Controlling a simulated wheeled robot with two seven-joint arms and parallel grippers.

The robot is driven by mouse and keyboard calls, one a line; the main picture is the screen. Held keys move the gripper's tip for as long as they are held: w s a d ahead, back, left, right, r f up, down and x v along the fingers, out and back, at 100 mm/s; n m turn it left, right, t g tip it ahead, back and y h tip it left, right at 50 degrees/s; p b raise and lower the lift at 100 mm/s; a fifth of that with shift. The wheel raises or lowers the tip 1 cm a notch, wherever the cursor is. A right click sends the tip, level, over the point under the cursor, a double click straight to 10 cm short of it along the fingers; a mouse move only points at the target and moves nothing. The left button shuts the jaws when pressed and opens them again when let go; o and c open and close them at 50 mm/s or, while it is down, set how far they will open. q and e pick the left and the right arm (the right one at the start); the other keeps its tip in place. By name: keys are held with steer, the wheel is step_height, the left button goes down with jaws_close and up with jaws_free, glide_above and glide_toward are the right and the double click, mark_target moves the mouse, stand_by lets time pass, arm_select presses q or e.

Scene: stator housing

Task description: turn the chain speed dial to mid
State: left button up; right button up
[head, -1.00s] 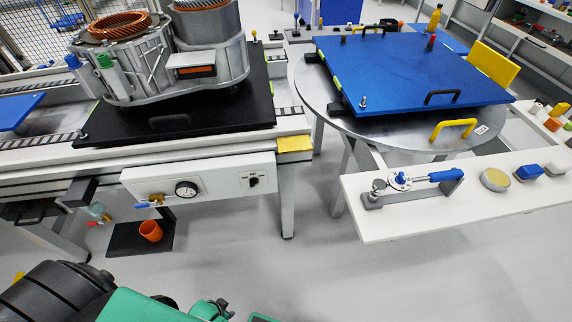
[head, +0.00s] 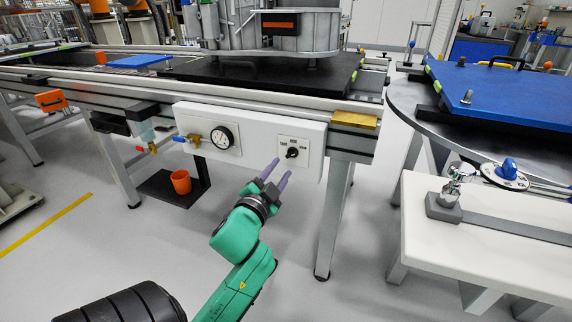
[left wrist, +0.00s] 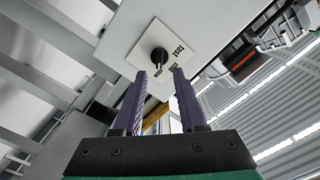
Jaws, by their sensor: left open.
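The chain speed dial (head: 292,152) is a small black knob on a white square plate, at the right end of the white panel under the conveyor. In the left wrist view the dial (left wrist: 158,55) is just beyond the fingertips, with printed labels beside it; "fast" is readable. Its white mark appears to point toward the lowest label, but is small. My left gripper (head: 277,174) is open and empty, below and left of the dial in the head view. In the left wrist view its purple fingers (left wrist: 159,74) point at the dial, apart from it. My right gripper is not in view.
A yellow block (head: 354,120) is at the table corner. An orange cup (head: 181,181) stands below. The white side table (head: 480,240) is at right.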

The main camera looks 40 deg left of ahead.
mark_target(290, 156)
arm_select(q)
steer(key=shift+x, duration=1.4)
steer(key=shift+b+x, duration=0.5)
steer(key=shift+x, duration=0.9)
steer(key=shift+w, duration=0.1)
steer(key=shift+w+a+p, duration=0.1)
steer(key=shift+w+p, duration=0.05)
steer(key=shift+p, duration=0.25)
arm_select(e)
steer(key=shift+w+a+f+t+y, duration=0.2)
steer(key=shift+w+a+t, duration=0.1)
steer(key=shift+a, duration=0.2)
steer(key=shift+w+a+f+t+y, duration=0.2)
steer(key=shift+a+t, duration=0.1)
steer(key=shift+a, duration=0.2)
